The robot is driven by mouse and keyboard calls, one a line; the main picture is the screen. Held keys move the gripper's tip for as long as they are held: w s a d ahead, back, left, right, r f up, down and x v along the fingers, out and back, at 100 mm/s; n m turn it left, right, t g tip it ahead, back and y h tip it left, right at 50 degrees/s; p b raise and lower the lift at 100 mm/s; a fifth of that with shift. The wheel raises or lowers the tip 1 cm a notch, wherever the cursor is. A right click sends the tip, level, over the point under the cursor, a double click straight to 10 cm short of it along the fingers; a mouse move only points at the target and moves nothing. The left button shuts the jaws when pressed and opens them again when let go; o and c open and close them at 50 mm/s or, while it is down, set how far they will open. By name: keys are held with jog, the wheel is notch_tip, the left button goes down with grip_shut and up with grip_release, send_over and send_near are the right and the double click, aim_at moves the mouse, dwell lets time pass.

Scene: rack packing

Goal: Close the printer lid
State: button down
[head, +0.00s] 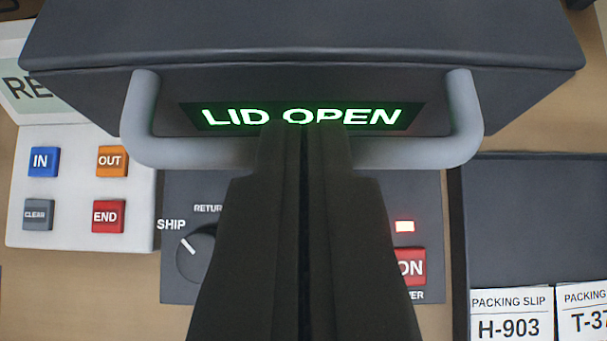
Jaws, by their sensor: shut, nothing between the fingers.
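The printer (300,35) is a dark grey box across the top of the view. Its front display (302,116) reads "LID OPEN" in green letters. A light grey U-shaped handle (190,153) spans the printer's front below the display. My gripper (303,128) is shut and empty. Its fingertips overlap the handle's middle bar and the lower edge of the display in the picture. I cannot tell whether they touch the handle. The fingers hide the middle of the handle.
Below the printer, a dark panel has a SHIP/RETURN knob (198,250), a red ON button (410,266) and a lit lamp (404,226). A white button pad (82,190) is at the left. A dark tray (530,215) with packing slips (510,312) is at the right.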

jog(key=shift+s+f+t+b, duration=0.35)
jog(key=shift+f+b, duration=0.35)
jog(key=shift+b, duration=1.05)
jog(key=shift+s+f+t+b, duration=0.3)
jog(key=shift+f+b, duration=0.45)
jog(key=shift+b, duration=1.05)
jog(key=shift+s+f+t+b, duration=0.35)
jog(key=shift+f+b, duration=0.35)
jog(key=shift+b, duration=1.05)
